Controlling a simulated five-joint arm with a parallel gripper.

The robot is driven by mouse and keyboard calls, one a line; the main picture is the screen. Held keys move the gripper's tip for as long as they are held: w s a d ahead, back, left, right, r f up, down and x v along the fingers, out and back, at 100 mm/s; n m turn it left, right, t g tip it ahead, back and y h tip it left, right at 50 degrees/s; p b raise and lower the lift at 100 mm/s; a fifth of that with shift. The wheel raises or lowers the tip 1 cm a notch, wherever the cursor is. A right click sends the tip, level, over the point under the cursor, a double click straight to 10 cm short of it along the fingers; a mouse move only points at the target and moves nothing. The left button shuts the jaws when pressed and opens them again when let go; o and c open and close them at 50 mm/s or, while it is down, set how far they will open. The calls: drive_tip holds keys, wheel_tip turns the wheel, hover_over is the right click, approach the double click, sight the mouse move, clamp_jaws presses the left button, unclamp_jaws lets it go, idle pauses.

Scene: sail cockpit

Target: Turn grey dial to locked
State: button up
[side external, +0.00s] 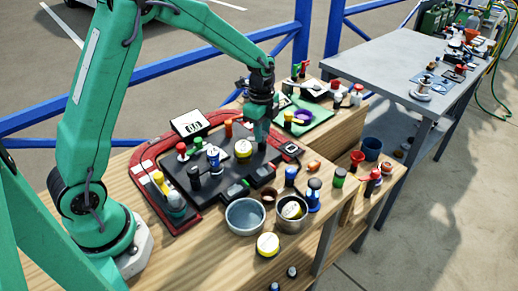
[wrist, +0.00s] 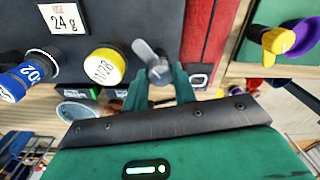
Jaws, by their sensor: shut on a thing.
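The grey dial (wrist: 148,52) is on the dark panel (wrist: 150,18) in the wrist view, with its lever slanting from upper left to lower right. My gripper (wrist: 160,71) has its two green fingers on either side of the dial's lower part and is shut on it. In the side view my gripper (side external: 262,132) reaches down to the right part of the dark panel (side external: 208,190). The dial is hidden behind the fingers there. I cannot read a locked mark beside the dial.
A yellow-capped thing (wrist: 104,67) stands close left of the dial, with a blue-capped one (wrist: 22,80) farther left. A red border (wrist: 207,40) runs to the right. In the side view, a grey bowl (side external: 246,216) and a metal pot (side external: 291,214) stand at the panel's front.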

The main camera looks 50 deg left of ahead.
drive_tip(key=n, duration=0.5)
drive_tip(key=shift+n, duration=2.3)
drive_tip(key=shift+d, duration=0.1)
drive_tip(key=o, duration=1)
drive_tip(key=shift+r, duration=0.1)
wheel_tip(320, 180, up, 7)
drive_tip(key=shift+r, duration=0.3)
drive_tip(key=shift+s+r, duration=0.1)
drive_tip(key=shift+r, duration=0.05)
